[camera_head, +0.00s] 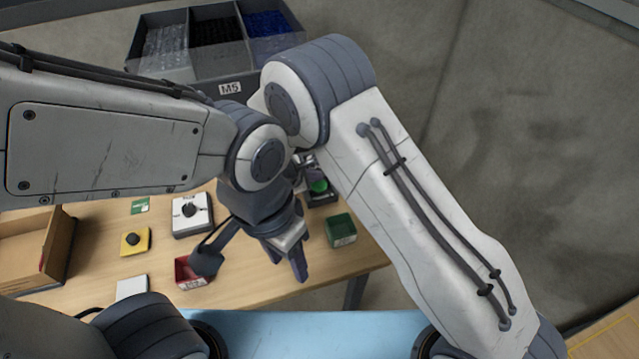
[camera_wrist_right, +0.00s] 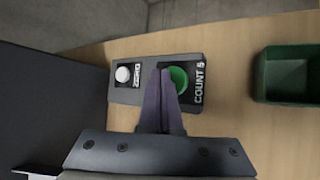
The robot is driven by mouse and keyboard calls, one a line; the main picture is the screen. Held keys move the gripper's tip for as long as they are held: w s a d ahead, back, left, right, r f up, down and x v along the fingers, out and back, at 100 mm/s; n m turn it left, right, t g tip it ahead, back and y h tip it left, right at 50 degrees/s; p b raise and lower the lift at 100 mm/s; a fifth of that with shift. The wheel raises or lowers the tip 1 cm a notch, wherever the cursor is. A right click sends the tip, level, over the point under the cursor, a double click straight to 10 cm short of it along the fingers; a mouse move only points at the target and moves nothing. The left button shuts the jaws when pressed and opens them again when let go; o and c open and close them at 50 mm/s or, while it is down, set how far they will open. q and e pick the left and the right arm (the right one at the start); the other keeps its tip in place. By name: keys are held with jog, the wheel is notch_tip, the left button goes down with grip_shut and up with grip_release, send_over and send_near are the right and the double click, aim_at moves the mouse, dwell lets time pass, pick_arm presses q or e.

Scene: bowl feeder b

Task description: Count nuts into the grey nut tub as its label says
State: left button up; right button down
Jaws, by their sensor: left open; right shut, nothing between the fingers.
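My left gripper (camera_head: 297,262) hangs above the table's front part, between the red tub (camera_head: 184,274) and the green tub (camera_head: 341,229); it is open, and nothing shows in it. My right gripper (camera_wrist_right: 160,98) is shut and empty. Its fingers are over the grey button panel (camera_wrist_right: 126,94), beside the green button (camera_wrist_right: 177,80) marked COUNT 5; contact is unclear. A white button (camera_wrist_right: 123,74) marked ZERO is on the same panel. In the head view the green button (camera_head: 318,186) shows behind my left arm. I cannot pick out a grey nut tub or its label.
A three-part bin (camera_head: 187,84) labelled M5 stands at the back. A white box with a black knob (camera_head: 190,211), a yellow box with a black knob (camera_head: 133,240) and an open cardboard box (camera_head: 58,247) are on the left. The green tub (camera_wrist_right: 284,88) is right of the panel.

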aim_at(315, 187)
dwell(0.6)
jog(key=shift+f+b, duration=0.4)
jog(key=shift+b, duration=0.2)
jog(key=shift+f+b, duration=0.45)
jog(key=shift+b, duration=0.1)
dwell(0.4)
jog(key=shift+r, duration=0.15)
jog(key=shift+r+p, duration=0.45)
jog(key=shift+r, duration=0.25)
jog(key=shift+r, duration=0.1)
jog(key=shift+r+p, duration=1.55)
jog(key=shift+r, duration=0.9)
